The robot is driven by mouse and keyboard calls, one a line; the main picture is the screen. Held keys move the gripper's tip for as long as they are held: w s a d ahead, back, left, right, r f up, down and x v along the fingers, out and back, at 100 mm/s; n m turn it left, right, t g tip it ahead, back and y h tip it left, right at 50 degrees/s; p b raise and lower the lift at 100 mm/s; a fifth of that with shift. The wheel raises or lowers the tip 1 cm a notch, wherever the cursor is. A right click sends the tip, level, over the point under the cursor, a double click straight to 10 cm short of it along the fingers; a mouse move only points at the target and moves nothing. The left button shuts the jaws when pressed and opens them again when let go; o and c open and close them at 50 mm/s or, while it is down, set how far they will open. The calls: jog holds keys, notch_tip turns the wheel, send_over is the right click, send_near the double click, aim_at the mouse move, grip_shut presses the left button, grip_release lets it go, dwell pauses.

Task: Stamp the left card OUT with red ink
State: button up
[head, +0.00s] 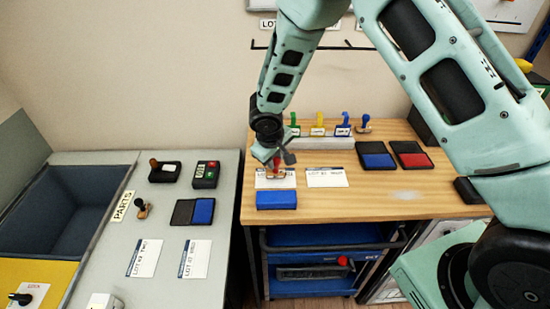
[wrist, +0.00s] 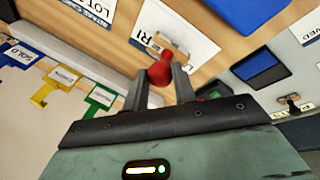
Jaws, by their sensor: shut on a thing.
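The left card (head: 265,184) lies flat on the wooden table in the head view, partly covered by my gripper (head: 274,163). It also shows in the wrist view (wrist: 190,35), with a wooden stamp block over it. My gripper is shut on the red-handled stamp (wrist: 160,73), pointing down at the card. I cannot tell whether the stamp face touches the card. Any mark beneath it is hidden. The right card (head: 326,178) lies beside it. The red ink pad (head: 417,160) is open, farther right on the table.
A blue ink pad (head: 378,161) lies left of the red one. A blue block (head: 277,200) lies just in front of the left card. A grey side table (head: 160,225) with more cards stands left, across a gap.

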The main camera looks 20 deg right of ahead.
jog(key=shift+s+f+b, duration=0.1)
jog(key=shift+f+b, duration=0.6)
jog(key=shift+b, duration=0.25)
dwell(2.1)
jog(key=shift+r+p, duration=2.2)
jog(key=shift+r, duration=1.45)
